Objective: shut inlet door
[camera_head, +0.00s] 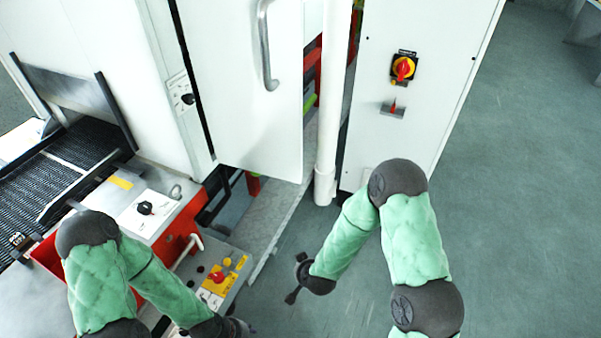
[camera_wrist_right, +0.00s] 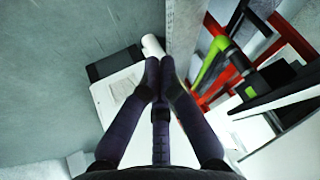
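The inlet door seems to be the white panel (camera_head: 240,110) with a long metal handle (camera_head: 266,50) in the head view. It stands ajar, with a gap along its right edge showing red and green parts inside. My right gripper (camera_head: 294,282) is below and to the right of the door, over the floor, apart from door and handle. In the right wrist view its two dark fingers (camera_wrist_right: 161,72) meet at the tips, with nothing seen between them. My left gripper (camera_head: 236,328) is at the bottom edge, mostly hidden by its arm; its fingers cannot be made out.
A white post (camera_head: 328,120) stands right of the gap, beside a white cabinet (camera_head: 415,90) with a red-yellow switch (camera_head: 403,67). A control box (camera_head: 222,275) with a red button and a mesh belt (camera_head: 45,185) are at left.

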